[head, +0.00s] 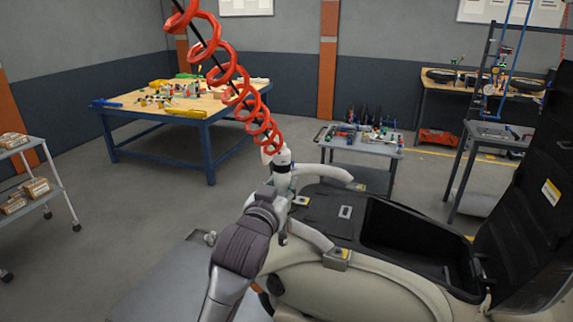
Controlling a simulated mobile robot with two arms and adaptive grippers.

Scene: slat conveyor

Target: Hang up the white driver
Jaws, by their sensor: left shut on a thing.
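The white driver (281,158) is upright near the middle of the head view, at the lower end of a red coiled hose (236,88). My left gripper (284,184) is shut on the driver's lower part, and its fingers and wrist hide some of it. The hose runs up and to the left, out of the top of the picture. My right gripper is not in view.
A beige scooter body (375,292) with an open black storage well and raised seat (530,205) stands close at the right. Behind are a blue-legged workbench (207,124), a tool cart (362,150) and a shelf cart (30,152).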

